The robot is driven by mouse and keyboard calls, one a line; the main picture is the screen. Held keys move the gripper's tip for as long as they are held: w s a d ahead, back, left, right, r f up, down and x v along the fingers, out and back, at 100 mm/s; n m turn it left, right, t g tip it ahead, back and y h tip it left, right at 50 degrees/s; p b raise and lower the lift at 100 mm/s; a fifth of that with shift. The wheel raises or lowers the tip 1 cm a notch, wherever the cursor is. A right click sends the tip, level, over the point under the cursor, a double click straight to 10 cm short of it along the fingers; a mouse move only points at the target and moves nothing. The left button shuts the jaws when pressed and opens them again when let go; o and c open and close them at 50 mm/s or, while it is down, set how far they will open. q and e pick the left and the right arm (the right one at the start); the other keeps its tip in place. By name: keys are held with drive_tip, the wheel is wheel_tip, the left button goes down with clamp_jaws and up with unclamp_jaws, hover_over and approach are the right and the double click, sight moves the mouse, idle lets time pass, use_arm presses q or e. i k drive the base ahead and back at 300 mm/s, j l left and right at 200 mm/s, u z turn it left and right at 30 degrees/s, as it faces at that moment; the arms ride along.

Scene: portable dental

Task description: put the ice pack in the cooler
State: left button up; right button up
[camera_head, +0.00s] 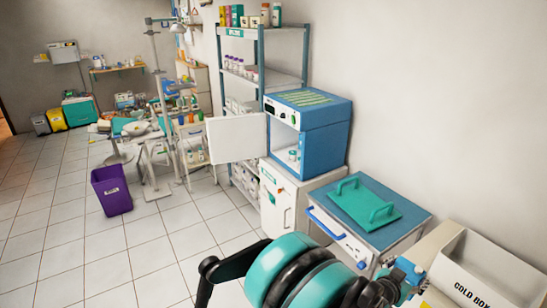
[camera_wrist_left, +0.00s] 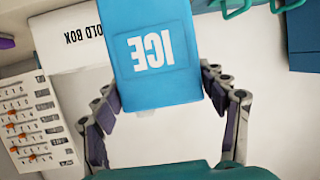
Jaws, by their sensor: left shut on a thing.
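The ice pack (camera_wrist_left: 152,50) is a blue block marked ICE, upside down in the left wrist view. My left gripper (camera_wrist_left: 160,92) is shut on its sides, with one finger at each edge. The cooler is a white box marked COLD BOX (camera_head: 478,292), open at the top, at the lower right of the head view. Its labelled wall also shows in the left wrist view (camera_wrist_left: 72,42), partly behind the ice pack. My left arm reaches in from the bottom of the head view, and its gripper end is near the cooler's left side. My right gripper is not in view.
A teal panel with two handles (camera_head: 362,203) lies on a blue-topped cabinet (camera_head: 408,204) beside the cooler. A blue appliance (camera_head: 325,125) with its white door open stands behind. A labelled chart (camera_wrist_left: 38,125) shows at the left wrist view's left.

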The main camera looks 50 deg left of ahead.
sight(285, 153)
drive_tip(key=i+j+u, duration=0.25)
drive_tip(key=j+u, duration=0.15)
drive_tip(key=i+j+u, duration=0.65)
drive_tip(key=j+u, duration=0.15)
drive_tip(key=i+j+u, duration=0.4)
drive_tip(key=i, duration=1.4)
drive_tip(key=j+u, duration=0.05)
drive_tip(key=j, duration=0.05)
